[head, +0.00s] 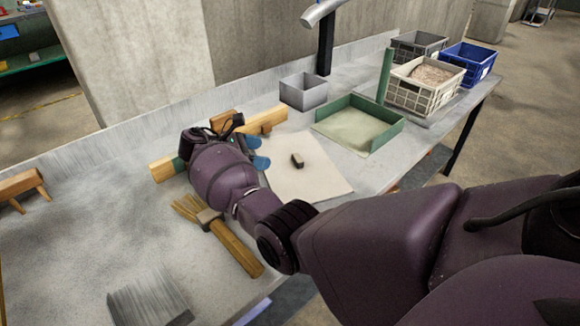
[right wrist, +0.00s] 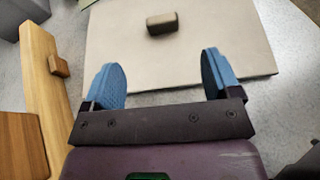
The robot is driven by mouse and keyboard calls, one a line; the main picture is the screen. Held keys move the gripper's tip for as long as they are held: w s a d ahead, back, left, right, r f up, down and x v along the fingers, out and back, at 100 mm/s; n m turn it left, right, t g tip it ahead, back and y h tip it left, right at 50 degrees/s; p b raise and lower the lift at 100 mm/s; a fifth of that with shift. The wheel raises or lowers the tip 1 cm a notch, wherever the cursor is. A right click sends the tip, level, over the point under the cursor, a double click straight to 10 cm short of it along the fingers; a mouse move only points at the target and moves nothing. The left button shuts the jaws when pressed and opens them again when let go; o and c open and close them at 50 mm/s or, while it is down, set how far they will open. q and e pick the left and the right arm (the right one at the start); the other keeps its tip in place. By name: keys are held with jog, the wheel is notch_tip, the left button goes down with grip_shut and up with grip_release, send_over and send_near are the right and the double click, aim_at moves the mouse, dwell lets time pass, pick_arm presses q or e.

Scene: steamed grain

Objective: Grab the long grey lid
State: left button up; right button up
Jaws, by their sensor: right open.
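A flat, pale grey-beige board (head: 318,183) with a small brown block (head: 297,160) on it lies on the workbench. It is the only lid-like thing I can make out, with the block like a handle. My right gripper (head: 262,152) is at the board's left edge, with its blue fingers apart and nothing between them. In the right wrist view, the open fingers (right wrist: 160,76) point at the board (right wrist: 115,45), and the block (right wrist: 162,23) is beyond the fingertips. I cannot tell the gripper's height over the board. My left gripper is not in view.
A wooden beam (head: 265,121) lies close behind my right gripper. A wooden-handled brush (head: 235,247) lies in front of it. A green-walled tray (head: 385,138), a grey metal box (head: 304,92) and crates (head: 424,92) stand at the back right.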

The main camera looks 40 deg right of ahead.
aim_at(294, 158)
jog(key=shift+d+f, duration=0.1)
jog(key=shift+d, duration=0.05)
jog(key=shift+s+d+f, duration=0.1)
jog(key=shift+d+f, duration=0.05)
jog(key=shift+f, duration=0.05)
jog(key=x, duration=0.4)
jog(key=shift+s+d+f, duration=0.1)
jog(key=shift+d+f, duration=0.05)
jog(key=shift+d, duration=0.05)
jog(key=shift+s+d+f+b, duration=0.2)
jog(key=shift+d+b, duration=0.1)
jog(key=shift+d, duration=0.15)
jog(key=x, duration=0.3)
jog(key=shift+s+d+f+b, duration=0.1)
jog(key=shift+f+b, duration=0.1)
jog(key=shift+b, duration=0.2)
jog(key=shift+s+d+f, duration=0.1)
jog(key=shift+d, duration=0.35)
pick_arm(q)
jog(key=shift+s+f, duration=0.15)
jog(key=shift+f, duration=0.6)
pick_arm(e)
jog(key=shift+c, duration=0.3)
jog(key=c, duration=1.3)
